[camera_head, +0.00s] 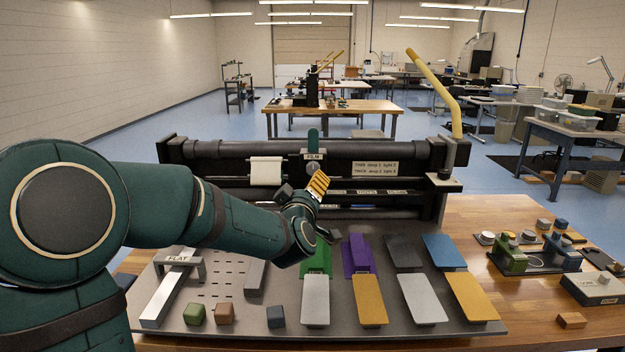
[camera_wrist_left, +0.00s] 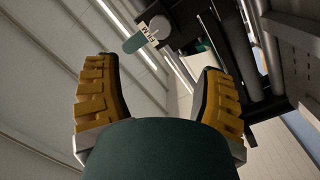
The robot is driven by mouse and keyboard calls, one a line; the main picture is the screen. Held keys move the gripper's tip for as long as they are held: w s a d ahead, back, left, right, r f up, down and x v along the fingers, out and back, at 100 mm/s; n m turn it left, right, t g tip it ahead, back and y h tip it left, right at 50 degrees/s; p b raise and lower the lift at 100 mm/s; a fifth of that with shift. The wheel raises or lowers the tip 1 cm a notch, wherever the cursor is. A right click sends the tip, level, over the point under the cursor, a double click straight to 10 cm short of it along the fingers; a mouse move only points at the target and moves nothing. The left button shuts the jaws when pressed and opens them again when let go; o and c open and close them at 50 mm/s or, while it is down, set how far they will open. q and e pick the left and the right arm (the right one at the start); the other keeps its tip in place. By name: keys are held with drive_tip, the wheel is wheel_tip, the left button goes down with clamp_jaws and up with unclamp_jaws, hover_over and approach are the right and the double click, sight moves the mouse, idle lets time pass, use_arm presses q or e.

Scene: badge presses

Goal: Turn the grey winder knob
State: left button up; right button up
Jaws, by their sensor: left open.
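A round grey knob (camera_head: 313,168) sits on the front of the black roller machine (camera_head: 222,150), just under a white FILM label (camera_head: 313,156) and a green lever (camera_head: 312,136). I take it for the winder knob. My left gripper (camera_head: 319,184), with yellow pads, reaches in front of the machine just below the knob and partly overlaps it. In the left wrist view the two fingers stand wide apart, and my left gripper (camera_wrist_left: 156,72) is open and empty. The knob (camera_wrist_left: 160,27) shows beyond the fingertips, apart from them, beside the label and lever. My right gripper is not in view.
A yellow-handled lever (camera_head: 434,78) rises at the machine's right end. A grey board (camera_head: 220,325) in front holds coloured plates and small blocks. Small presses (camera_head: 512,255) stand on the wooden table at the right.

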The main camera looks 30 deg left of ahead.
sight(312, 169)
use_arm(q)
drive_tip(key=x, duration=1.4)
drive_tip(key=shift+f+b, duration=0.1)
drive_tip(key=shift+b, duration=0.2)
drive_tip(key=shift+s, duration=0.1)
clamp_jaws()
